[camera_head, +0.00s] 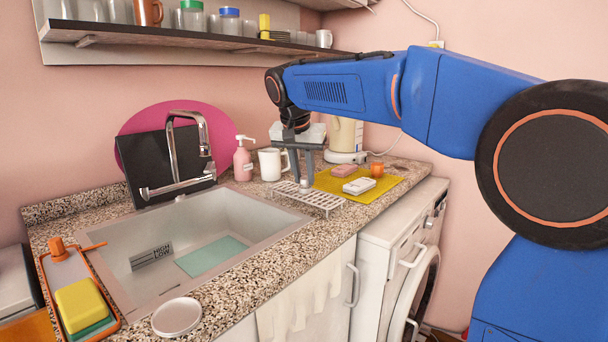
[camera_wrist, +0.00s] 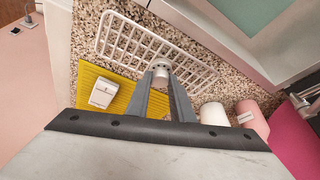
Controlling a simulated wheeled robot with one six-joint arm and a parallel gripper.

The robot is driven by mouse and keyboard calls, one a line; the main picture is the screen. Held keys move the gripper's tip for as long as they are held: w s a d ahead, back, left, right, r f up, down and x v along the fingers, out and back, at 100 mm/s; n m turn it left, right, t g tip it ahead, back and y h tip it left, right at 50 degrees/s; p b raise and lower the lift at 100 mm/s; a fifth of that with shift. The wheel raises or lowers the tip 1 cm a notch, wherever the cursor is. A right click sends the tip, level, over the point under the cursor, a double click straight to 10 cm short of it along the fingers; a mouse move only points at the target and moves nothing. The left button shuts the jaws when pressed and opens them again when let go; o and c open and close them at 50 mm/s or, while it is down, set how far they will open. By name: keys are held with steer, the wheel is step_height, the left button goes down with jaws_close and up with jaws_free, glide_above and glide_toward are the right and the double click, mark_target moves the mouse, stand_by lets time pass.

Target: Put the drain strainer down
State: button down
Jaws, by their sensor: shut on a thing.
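My gripper (camera_head: 294,176) points down over the counter and is shut on the drain strainer (camera_wrist: 161,69). The strainer is a small, pale, round piece between the two grey fingertips (camera_wrist: 161,82) in the wrist view. In the head view the strainer (camera_head: 304,184) shows as a small light spot at the fingertips. A white wire rack (camera_head: 322,203) lies on the counter right at the fingertips, and in the wrist view the rack (camera_wrist: 128,42) lies beneath the strainer. I cannot tell whether the strainer touches the rack.
A white mug (camera_head: 270,164) and a pink soap bottle (camera_head: 243,160) stand behind. The sink (camera_head: 268,212) opens to the left.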

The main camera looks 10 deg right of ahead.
steer(key=c, duration=1.6)
jaws_free()
steer(key=shift+f, duration=0.1)
steer(key=shift+o, duration=0.2)
steer(key=v, duration=1.2)
steer(key=s+d+f+n+y, duration=0.1)
steer(key=s+d+f+n, duration=0.1)
steer(key=s+d+f, duration=0.45)
steer(key=s+d+f+n, duration=0.2)
steer(key=s+d+f, duration=0.1)
steer(key=s+f, duration=0.65)
steer(key=s+d+f+n+t+y, duration=0.1)
steer(key=s+d+f+n, duration=0.1)
steer(key=s+f, duration=1.4)
steer(key=shift+s+d+f, duration=0.35)
steer(key=shift+d+f, duration=0.1)
steer(key=shift+f, duration=0.35)
